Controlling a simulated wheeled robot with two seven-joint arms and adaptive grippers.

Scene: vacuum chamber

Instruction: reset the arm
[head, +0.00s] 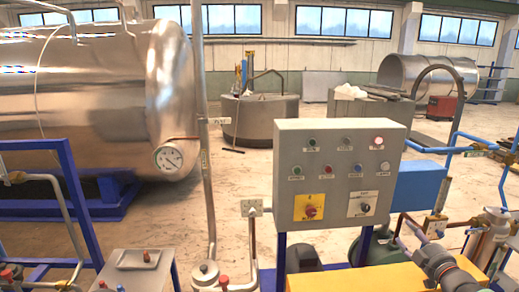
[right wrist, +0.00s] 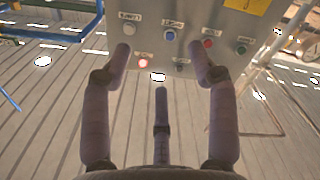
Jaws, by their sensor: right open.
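The task names no object; the grey control panel (head: 290,150) stands in the middle of the head view, with several coloured buttons, a red knob on a yellow plate (head: 309,207) and a black selector. In the right wrist view the panel (right wrist: 190,12) shows upside down along the top. In the head view a dark grey jointed part at lower right appears to be this arm. My left gripper is not in view.
A large metal tank (head: 80,95) with a round gauge (head: 168,158) fills the left. A small table with a tray (head: 138,259) stands at lower left. A blue box (head: 415,187), pipes and a yellow block (head: 385,278) crowd the right. Open floor lies behind the panel.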

